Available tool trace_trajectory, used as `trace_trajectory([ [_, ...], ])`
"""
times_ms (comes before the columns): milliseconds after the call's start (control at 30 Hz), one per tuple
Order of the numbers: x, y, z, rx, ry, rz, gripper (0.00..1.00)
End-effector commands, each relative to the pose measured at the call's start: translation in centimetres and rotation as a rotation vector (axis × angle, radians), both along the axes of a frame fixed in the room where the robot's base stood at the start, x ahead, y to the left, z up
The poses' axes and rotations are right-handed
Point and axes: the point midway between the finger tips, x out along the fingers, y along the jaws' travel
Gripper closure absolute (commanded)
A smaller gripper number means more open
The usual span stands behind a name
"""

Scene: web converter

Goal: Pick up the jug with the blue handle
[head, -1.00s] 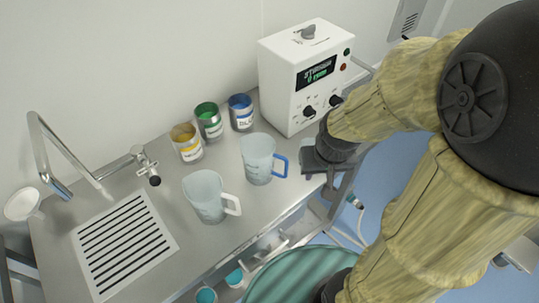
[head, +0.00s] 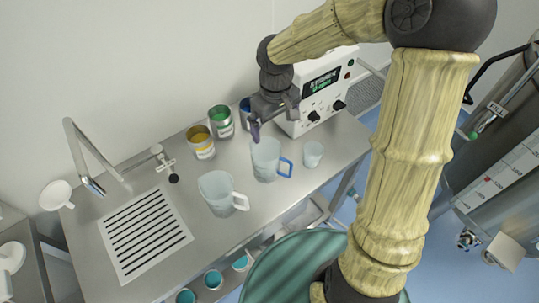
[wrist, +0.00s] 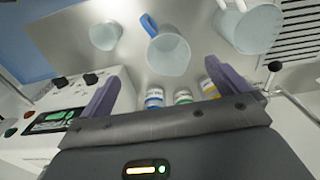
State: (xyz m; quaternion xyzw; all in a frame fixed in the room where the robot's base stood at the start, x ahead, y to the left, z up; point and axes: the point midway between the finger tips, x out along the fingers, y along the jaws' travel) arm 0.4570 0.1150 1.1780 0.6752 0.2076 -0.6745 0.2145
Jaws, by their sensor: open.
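The jug with the blue handle (head: 265,160) stands upright on the steel counter, its handle pointing right in the head view. In the wrist view the same jug (wrist: 168,52) shows beyond the fingers, with its blue handle at the upper left. My gripper (head: 256,132) is just above and behind the jug's rim in the head view, apart from it as far as I can tell. In the wrist view my gripper (wrist: 165,95) has its two purple fingers wide apart with nothing between them. A second jug with a white handle (head: 218,194) stands to the left.
A small clear cup (head: 312,154) stands right of the blue-handled jug. Yellow (head: 201,142), green (head: 221,121) and blue (head: 245,112) cans stand behind it. The white stirrer machine (head: 320,92) is at the back right. A sink grille (head: 145,236) and tap lie left. The counter's front strip is clear.

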Motion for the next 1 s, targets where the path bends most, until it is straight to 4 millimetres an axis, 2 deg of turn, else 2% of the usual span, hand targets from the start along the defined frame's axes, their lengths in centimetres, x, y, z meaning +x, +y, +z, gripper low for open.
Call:
trace_trajectory([
  [33,0.6,0.5,1.1,0.007,0.005,0.017,0.0],
  [100,1.0,1.0,1.5,0.01,0.005,0.036,0.0],
  [533,1.1,1.2,0.9,0.008,0.006,0.044,0.0],
  [667,1.0,1.2,-0.7,0.009,0.009,0.045,0.0],
  [1000,1.0,1.2,-6.7,0.009,0.01,0.045,0.0],
])
